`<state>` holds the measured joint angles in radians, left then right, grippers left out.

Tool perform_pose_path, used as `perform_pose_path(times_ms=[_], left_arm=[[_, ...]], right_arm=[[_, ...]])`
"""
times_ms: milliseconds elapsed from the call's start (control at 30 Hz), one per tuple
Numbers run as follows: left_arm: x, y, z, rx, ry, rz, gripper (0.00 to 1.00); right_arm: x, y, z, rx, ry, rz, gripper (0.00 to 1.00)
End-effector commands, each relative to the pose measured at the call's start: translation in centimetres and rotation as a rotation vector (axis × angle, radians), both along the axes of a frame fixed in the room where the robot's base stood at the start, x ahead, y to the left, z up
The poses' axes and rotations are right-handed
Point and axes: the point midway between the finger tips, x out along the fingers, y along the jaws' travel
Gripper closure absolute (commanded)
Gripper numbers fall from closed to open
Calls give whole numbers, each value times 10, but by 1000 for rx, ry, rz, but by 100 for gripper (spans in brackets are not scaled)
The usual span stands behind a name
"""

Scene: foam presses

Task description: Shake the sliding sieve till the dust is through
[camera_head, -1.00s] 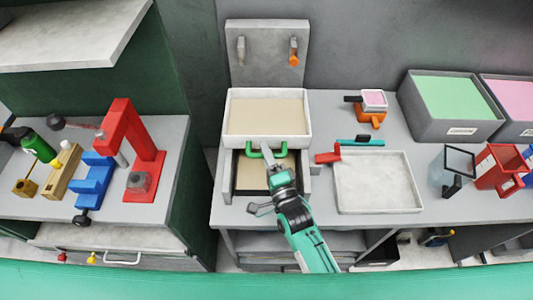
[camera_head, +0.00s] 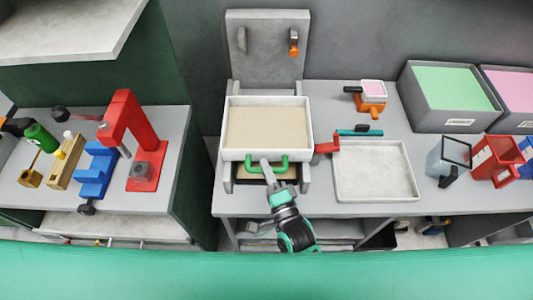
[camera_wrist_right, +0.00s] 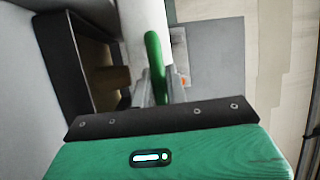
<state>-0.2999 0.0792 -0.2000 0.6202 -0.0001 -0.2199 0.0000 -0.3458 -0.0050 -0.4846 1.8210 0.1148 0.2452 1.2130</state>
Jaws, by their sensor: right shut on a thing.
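The sliding sieve (camera_head: 232,151) is a white-walled tray holding a flat beige layer (camera_head: 266,127). It sits on a grey stand below an upright back panel. Its green handle (camera_head: 268,164) is on the front wall. My right gripper (camera_head: 267,168) is shut on this handle, which also shows between the fingers in the right wrist view (camera_wrist_right: 155,60). The dark-walled tray below the sieve shows only a narrow front strip (camera_head: 250,173). In the right wrist view that dark tray (camera_wrist_right: 55,60) shows at the left. My left gripper is not in view.
A white empty tray (camera_head: 375,196) and a red-handled tool (camera_head: 327,147) lie to the right. Grey bins with green (camera_head: 448,88) and pink foam stand at the back right. A red press (camera_head: 125,110) stands on the left bench. A grey back panel (camera_head: 268,65) rises behind the sieve.

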Motion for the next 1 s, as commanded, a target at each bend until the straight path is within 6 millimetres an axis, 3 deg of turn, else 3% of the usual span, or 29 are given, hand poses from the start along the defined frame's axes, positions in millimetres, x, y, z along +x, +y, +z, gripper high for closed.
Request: perform_pose_path(times_ms=[333,367,467,800,1000], left_arm=[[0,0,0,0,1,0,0],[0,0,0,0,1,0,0],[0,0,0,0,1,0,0],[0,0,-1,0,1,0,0],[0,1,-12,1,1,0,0]], right_arm=[[-4,0,-1,-2,1,0,100],[-4,0,-1,-2,1,0,82],[-4,0,-1,-1,1,0,64],[-6,-1,-2,0,0,0,64],[-30,-11,-9,-1,1,1,64]])
